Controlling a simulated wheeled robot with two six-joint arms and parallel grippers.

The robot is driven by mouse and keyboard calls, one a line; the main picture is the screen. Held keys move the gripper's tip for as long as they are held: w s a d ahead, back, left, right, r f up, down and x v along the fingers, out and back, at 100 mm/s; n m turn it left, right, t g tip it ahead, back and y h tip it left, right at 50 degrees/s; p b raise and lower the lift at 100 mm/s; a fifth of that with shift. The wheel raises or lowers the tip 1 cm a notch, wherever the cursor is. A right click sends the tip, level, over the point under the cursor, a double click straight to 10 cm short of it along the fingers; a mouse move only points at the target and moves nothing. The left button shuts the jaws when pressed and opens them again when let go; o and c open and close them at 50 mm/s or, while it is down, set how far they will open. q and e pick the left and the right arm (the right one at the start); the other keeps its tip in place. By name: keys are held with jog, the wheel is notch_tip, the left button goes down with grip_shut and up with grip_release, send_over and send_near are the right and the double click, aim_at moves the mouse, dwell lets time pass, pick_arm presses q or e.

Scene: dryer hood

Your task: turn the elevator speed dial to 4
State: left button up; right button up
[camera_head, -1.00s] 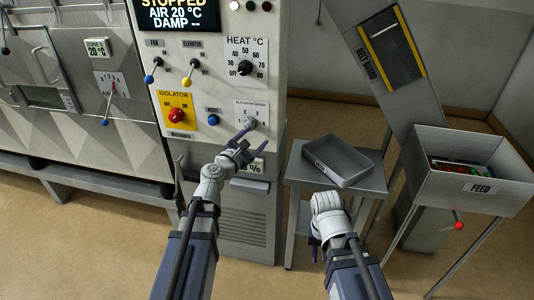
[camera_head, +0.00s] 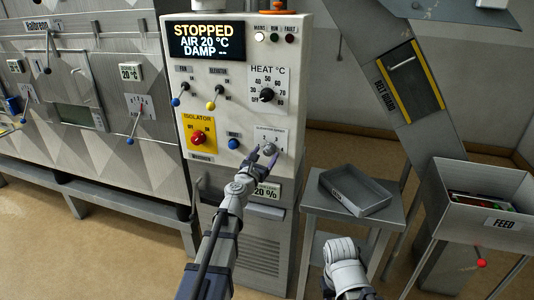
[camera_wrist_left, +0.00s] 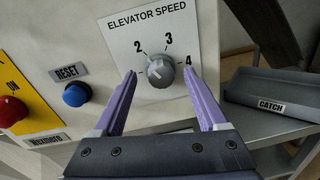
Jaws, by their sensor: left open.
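The elevator speed dial is a small grey round knob (camera_wrist_left: 160,71) on a white plate marked ELEVATOR SPEED. In the left wrist view the numbers 2, 3 and 4 show around it, with 4 at its right. A pale mark on the knob seems to point lower left; the exact setting is unclear. My left gripper (camera_wrist_left: 159,77) is open, its purple fingers on either side of the knob; contact is not clear. In the head view it is at the dial (camera_head: 270,149), partly covering the plate. My right gripper (camera_head: 345,258) is low, beside the catch tray, its fingers hidden.
The blue reset button (camera_wrist_left: 76,95) and red isolator switch (camera_wrist_left: 11,111) are left of the dial. The heat knob (camera_head: 267,95) is above the dial.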

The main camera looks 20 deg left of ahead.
pick_arm(q)
jog(key=shift+w+d, duration=0.1)
jog(key=shift+w, duration=0.95)
grip_shut()
